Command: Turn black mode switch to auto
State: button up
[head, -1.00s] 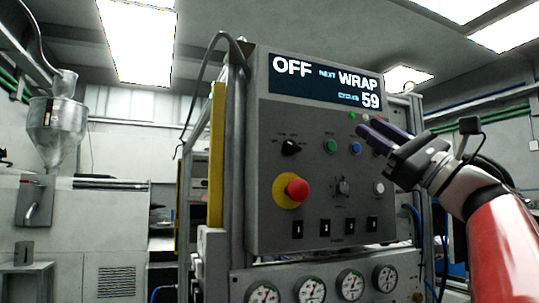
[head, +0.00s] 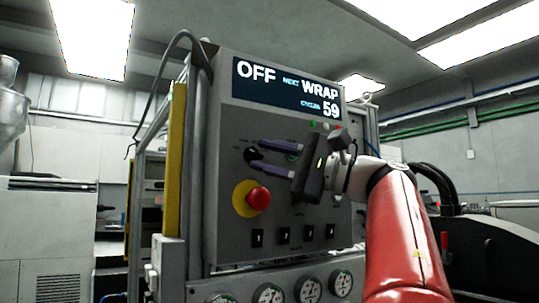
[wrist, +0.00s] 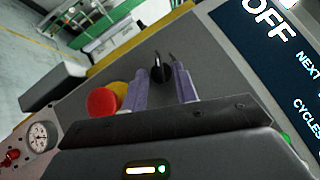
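The black mode switch (head: 250,154) is a round knob on the upper left of the grey control panel (head: 225,130). It also shows in the wrist view (wrist: 161,70), ahead of and between my fingertips. The display (head: 287,88) reads OFF, NEXT WRAP and CYCLES 59. My gripper (head: 256,154) is open, its two purple fingers pointing left along the panel at the knob, one above and one below it. In the wrist view the gripper (wrist: 161,78) shows a clear gap between the fingers. I cannot tell whether a finger touches the knob. The switch's position labels are not readable.
A red emergency stop button (head: 258,198) on a yellow disc sits just below the switch. Several small black switches (head: 284,235) line the panel's bottom, with gauges (head: 308,290) under them. My gripper hides part of the panel's middle buttons.

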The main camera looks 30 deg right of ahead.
jog(key=shift+c, duration=0.4)
grip_shut()
jog(key=shift+f+b, duration=0.15)
jog(key=shift+b, duration=0.25)
